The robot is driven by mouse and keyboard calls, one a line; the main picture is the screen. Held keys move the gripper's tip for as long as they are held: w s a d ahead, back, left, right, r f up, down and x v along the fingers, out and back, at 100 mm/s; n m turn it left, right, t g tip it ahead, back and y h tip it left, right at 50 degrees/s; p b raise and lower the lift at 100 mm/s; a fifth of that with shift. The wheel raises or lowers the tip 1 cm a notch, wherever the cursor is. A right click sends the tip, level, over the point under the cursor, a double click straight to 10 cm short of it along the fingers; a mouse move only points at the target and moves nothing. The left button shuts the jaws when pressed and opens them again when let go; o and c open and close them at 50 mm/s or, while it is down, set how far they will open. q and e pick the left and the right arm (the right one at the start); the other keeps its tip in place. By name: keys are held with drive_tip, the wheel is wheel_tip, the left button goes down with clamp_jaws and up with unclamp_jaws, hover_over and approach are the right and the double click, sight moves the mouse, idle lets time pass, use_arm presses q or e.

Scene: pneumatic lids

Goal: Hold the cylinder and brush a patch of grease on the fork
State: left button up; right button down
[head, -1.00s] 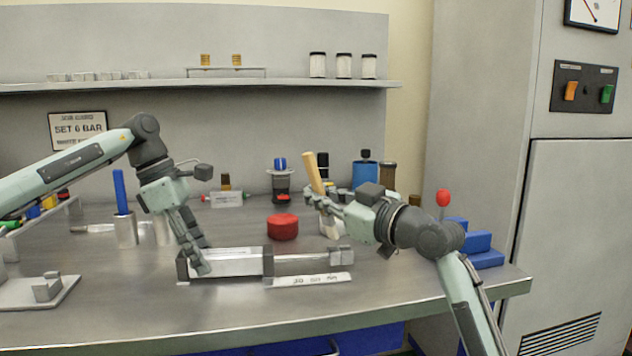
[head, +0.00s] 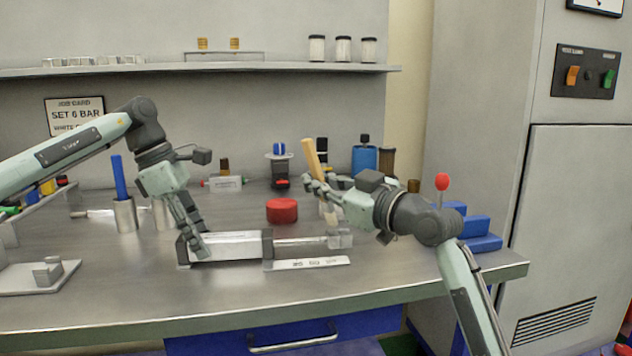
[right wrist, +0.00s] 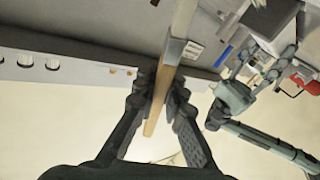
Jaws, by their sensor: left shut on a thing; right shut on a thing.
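The pneumatic cylinder (head: 228,247) lies on the workbench, a silver barrel with dark end caps and a rod running right to a metal fork (head: 340,239). My left gripper (head: 202,250) is shut on the barrel near its left end. My right gripper (head: 318,185) is shut on a wooden-handled brush (head: 311,158), held steeply with its lower end just above or behind the fork; I cannot tell whether it touches. In the right wrist view the brush handle (right wrist: 154,122) sits between the fingers. Any grease on the fork is too small to make out.
A red round tub (head: 282,211) stands behind the rod. A white label strip (head: 308,263) lies in front. Bottles, including a blue one (head: 364,161), stand behind the right gripper, and blue bins (head: 480,243) at the right. The bench front (head: 260,298) is clear.

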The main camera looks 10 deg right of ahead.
drive_tip(key=shift+f, duration=0.7)
idle(1.0)
drive_tip(key=shift+s, duration=0.1)
drive_tip(key=shift+s, duration=0.4)
drive_tip(key=shift+w, duration=0.2)
drive_tip(key=shift+w, duration=0.3)
drive_tip(key=shift+w, duration=0.5)
drive_tip(key=shift+s, duration=0.1)
drive_tip(key=shift+s, duration=0.45)
